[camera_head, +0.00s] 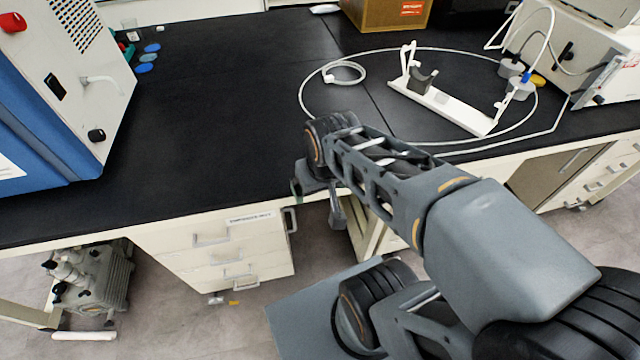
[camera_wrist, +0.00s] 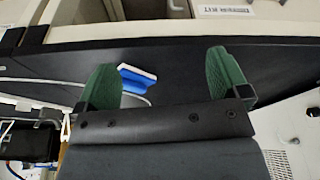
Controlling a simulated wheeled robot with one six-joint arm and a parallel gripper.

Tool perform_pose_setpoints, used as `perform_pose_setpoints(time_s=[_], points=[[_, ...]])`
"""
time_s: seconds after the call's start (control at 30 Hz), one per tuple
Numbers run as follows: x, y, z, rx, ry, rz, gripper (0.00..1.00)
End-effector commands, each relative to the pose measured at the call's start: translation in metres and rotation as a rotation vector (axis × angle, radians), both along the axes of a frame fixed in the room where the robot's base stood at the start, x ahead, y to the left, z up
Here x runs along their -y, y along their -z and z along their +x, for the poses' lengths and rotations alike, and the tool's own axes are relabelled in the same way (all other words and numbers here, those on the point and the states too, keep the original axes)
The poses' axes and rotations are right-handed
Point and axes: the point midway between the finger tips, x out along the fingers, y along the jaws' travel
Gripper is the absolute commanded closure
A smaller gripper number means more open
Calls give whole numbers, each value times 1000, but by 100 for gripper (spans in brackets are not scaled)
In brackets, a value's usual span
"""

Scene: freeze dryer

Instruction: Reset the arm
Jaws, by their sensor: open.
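My gripper (camera_wrist: 168,82) shows its two green fingers spread apart in the wrist view, with nothing between them. In the head view my arm reaches from the lower right toward the front edge of the black bench (camera_head: 220,120). The arm's end is at about the bench edge, above the gap right of the drawers. The gripper is mostly hidden there by the wrist; only a bit of green shows.
A blue and white machine (camera_head: 75,90) stands at the bench's left. A white stand (camera_head: 440,105) lies inside a looped white tube at the right, near a beige machine (camera_head: 585,50). A blue and white item (camera_wrist: 138,78) shows beyond the fingers. The bench's middle is clear.

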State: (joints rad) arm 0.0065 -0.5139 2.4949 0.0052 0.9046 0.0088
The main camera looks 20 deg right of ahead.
Motion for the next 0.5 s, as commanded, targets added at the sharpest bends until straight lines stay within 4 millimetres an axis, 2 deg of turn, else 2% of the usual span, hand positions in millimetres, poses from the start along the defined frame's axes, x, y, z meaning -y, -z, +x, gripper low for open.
perform_pose_setpoints(time_s=[0.37,0.5], points=[[0,0,0,0,-8,-2,6],[-1,-30,11,58,10,3,6]])
